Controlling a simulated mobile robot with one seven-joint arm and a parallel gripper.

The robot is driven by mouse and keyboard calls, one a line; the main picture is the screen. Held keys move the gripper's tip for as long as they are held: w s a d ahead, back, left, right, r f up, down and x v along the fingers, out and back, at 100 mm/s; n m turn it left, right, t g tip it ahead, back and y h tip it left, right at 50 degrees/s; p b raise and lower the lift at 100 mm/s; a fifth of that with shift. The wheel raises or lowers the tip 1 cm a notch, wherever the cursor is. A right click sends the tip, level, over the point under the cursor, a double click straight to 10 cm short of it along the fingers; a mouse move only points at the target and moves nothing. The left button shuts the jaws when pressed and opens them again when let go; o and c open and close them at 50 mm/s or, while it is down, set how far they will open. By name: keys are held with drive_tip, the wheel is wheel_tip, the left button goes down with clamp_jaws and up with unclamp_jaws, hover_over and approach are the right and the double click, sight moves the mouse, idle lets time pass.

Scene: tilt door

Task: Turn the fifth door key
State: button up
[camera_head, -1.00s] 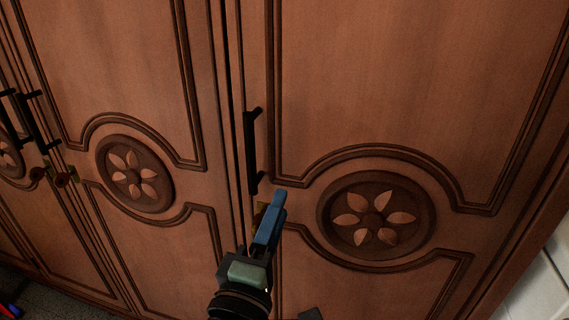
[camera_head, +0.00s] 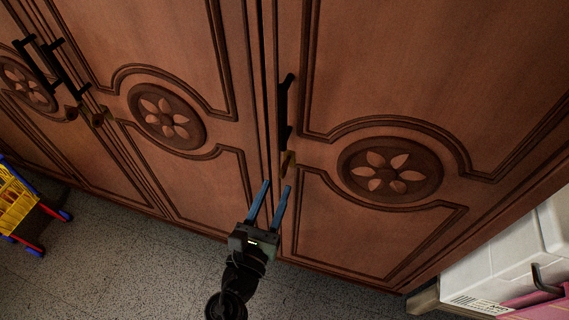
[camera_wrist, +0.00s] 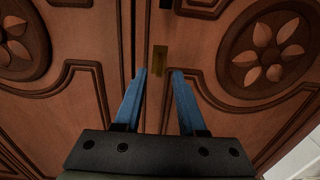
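The rightmost door (camera_head: 420,80) of a brown carved wardrobe carries a small brass lock piece (camera_head: 287,163) below its black handle (camera_head: 285,112). I cannot make out the key's exact shape or angle there. In the wrist view a brass plate (camera_wrist: 159,60) shows beside the door seam, between and beyond my fingertips. My gripper (camera_head: 277,185) has two blue fingers set apart, with nothing between them. It is just below the lock piece in the head view, apparently short of the door. The door looks closed.
Other keys or knobs (camera_head: 100,117) and black handles (camera_head: 62,65) are on the doors at left. A yellow toy cart (camera_head: 15,200) stands at far left. White boxes (camera_head: 510,250) stand at right. Speckled floor (camera_head: 130,270) is open in front.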

sight(281, 176)
drive_tip(key=x, duration=0.7)
clamp_jaws()
